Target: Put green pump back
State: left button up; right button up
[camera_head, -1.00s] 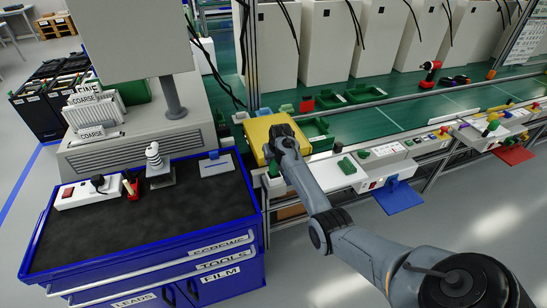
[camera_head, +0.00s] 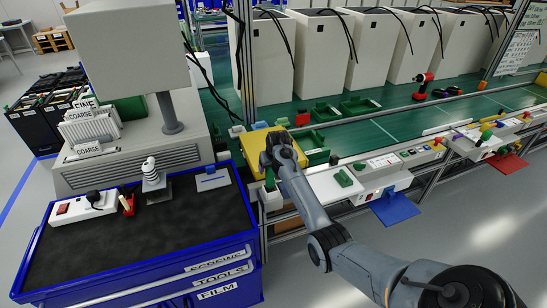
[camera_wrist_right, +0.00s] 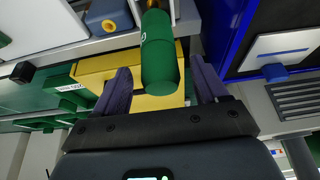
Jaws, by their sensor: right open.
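The green pump (camera_wrist_right: 160,65) looks like a green bottle in the right wrist view. It lies between the two dark fingers of my right gripper (camera_wrist_right: 163,88), and no firm grip on it shows. In the head view my right gripper (camera_head: 272,160) is over the front of a yellow box (camera_head: 252,142) at the near end of the bench. A small green piece (camera_head: 270,183) shows just below the gripper there; I cannot tell if it is the pump. My left gripper is not in view.
A blue tool cart (camera_head: 130,240) with a dark top stands left of the gripper. A white ledge (camera_head: 325,186) with green and red parts runs to the right. Green trays (camera_head: 312,140) and tall cream cabinets (camera_head: 310,60) stand behind.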

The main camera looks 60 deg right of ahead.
jog(key=p+v, duration=0.1)
jog(key=v, duration=0.7)
jog(key=s+a+f+n, duration=0.2)
jog(key=s+a+f, duration=0.2)
jog(key=a, duration=0.5)
jog(key=s+a+f+n, duration=0.3)
jog(key=s+a+f, duration=0.1)
jog(key=a, duration=0.4)
jog(key=s+a+f+n, duration=0.2)
jog(key=s+a+f, duration=0.2)
jog(key=a, duration=0.5)
jog(key=s+a+n+y, duration=0.2)
jog(key=s+a+y, duration=0.1)
jog(key=s+a, duration=1.1)
jog(key=shift+s+a+r+n, duration=0.3)
jog(key=shift+s+a+r, duration=0.1)
jog(key=shift+a, duration=0.8)
jog(key=shift+r, duration=0.1)
notch_tip(320, 180, up, 31)
jog(key=p, duration=3.1)
